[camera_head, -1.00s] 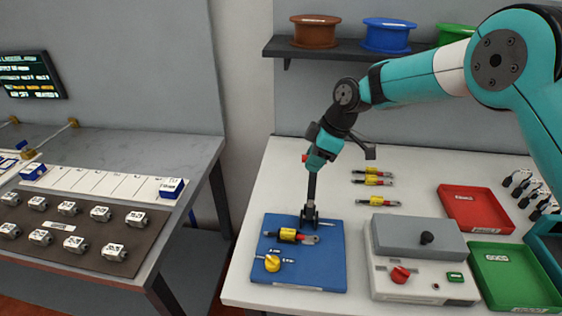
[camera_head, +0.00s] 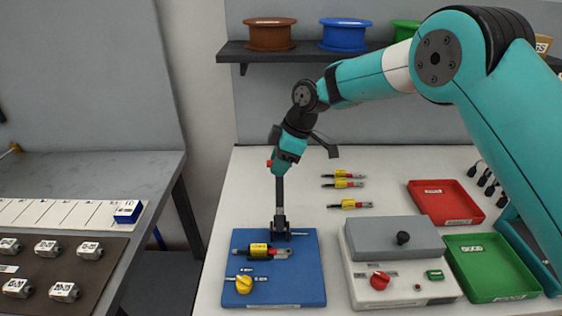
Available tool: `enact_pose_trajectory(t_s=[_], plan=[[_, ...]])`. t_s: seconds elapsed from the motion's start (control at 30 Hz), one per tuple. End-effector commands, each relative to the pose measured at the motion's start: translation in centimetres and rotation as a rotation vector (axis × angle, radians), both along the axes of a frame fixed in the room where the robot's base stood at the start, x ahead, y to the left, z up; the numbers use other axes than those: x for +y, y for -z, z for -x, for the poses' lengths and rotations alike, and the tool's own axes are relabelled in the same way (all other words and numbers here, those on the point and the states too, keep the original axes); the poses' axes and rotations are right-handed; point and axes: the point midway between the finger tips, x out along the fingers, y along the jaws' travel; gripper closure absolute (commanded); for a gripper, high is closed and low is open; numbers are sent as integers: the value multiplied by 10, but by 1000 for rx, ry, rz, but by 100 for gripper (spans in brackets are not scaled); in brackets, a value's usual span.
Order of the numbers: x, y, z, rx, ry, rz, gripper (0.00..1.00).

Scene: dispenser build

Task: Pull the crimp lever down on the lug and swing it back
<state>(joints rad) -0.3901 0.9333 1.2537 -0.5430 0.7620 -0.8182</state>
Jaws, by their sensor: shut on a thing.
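A blue crimp base (camera_head: 308,292) lies at the front of the white table. A cable end with a black and yellow body (camera_head: 259,249) and a silver lug (camera_head: 282,254) lies across it. The dark crimp lever (camera_head: 279,190) stands upright from a small black pivot (camera_head: 279,229) just behind the lug. My gripper (camera_head: 280,168) is shut on the top of the lever, and a bit of red shows at its left side. The fingertips are small, and their exact contact is hard to see. A yellow knob (camera_head: 244,284) sits at the base's front left.
A grey-white box (camera_head: 396,241) with a red knob stands to the right. Red (camera_head: 445,202) and green (camera_head: 490,267) trays lie beyond it. Several cable ends (camera_head: 343,184) lie behind. A shelf (camera_head: 330,51) holds spools. Table left of them is clear.

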Motion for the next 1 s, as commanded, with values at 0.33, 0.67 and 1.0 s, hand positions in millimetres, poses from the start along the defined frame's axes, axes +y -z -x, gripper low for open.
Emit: enact_pose_trajectory(t_s=[0.33, 0.67, 1.0], plan=[[-4, 12, -4, 1, 17, 8, 55], [-4, 11, -3, 3, 18, 9, 55], [-22, -35, -6, -6, 20, 4, 55]])
